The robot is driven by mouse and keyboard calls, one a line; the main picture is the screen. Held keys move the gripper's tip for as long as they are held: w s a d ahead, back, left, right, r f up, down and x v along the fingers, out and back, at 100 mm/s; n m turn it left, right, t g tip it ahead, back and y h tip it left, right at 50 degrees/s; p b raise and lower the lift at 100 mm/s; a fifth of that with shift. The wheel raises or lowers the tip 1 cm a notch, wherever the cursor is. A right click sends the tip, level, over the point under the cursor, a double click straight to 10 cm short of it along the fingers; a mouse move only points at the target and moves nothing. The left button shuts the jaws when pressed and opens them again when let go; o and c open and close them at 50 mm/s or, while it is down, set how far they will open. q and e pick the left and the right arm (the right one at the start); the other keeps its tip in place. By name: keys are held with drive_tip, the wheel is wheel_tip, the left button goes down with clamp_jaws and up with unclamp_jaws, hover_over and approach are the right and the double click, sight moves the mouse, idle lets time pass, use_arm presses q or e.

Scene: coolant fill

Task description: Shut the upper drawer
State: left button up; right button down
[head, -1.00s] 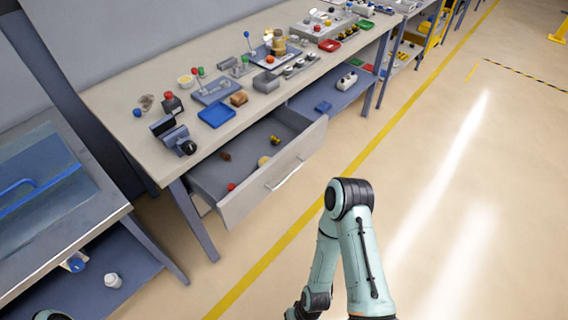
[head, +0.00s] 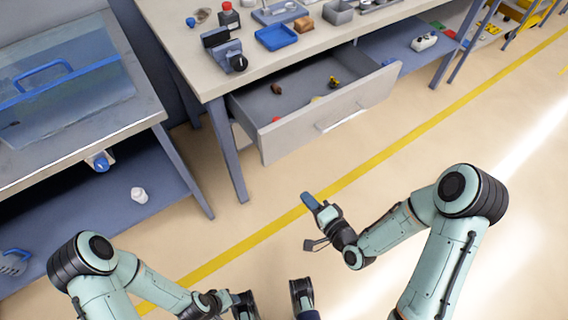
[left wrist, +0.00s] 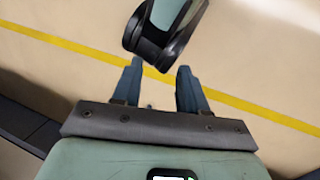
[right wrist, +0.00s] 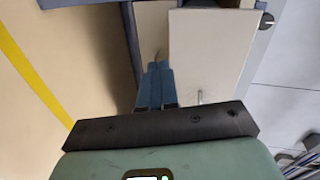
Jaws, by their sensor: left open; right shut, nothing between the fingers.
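The upper drawer (head: 285,141) stands pulled out from under the workbench, with a pale front and a bar handle (head: 340,118). A few small parts lie inside it. My right gripper (head: 311,201) is shut and empty, in front of the drawer and apart from it in the head view. In the right wrist view its blue fingers (right wrist: 156,82) are together, near a pale panel (right wrist: 210,50) that looks like the drawer front; I cannot tell the gap. My left gripper (left wrist: 158,88) is open and empty over the floor, with a dark arm link beyond it.
The workbench (head: 290,62) carries a blue tray (head: 276,38) and several devices. A bench with a clear tank (head: 70,95) and a lower shelf stands at the left. The floor in front of the drawer is clear, with a yellow line (head: 400,143).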

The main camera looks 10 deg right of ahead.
wheel_tip(320, 180, up, 3)
drive_tip(key=w+m+t+b, duration=0.1)
drive_tip(key=t, duration=0.2)
use_arm(q)
drive_tip(key=w+a+f+t+y+b, duration=0.1)
drive_tip(key=w+a+f+t+b, duration=0.1)
drive_tip(key=w+f, duration=0.5)
drive_tip(key=w+a+b, duration=0.1)
drive_tip(key=b, duration=0.1)
drive_tip(key=shift+a+f+n+t+b, duration=0.15)
drive_tip(key=shift+a+n+t+b, duration=0.15)
drive_tip(key=shift+a, duration=0.1)
use_arm(e)
drive_tip(key=y, duration=0.1)
approach(277, 148)
drive_tip(key=x, duration=0.7)
drive_tip(key=shift+s+r, duration=0.1)
use_arm(q)
drive_tip(key=shift+s, duration=0.1)
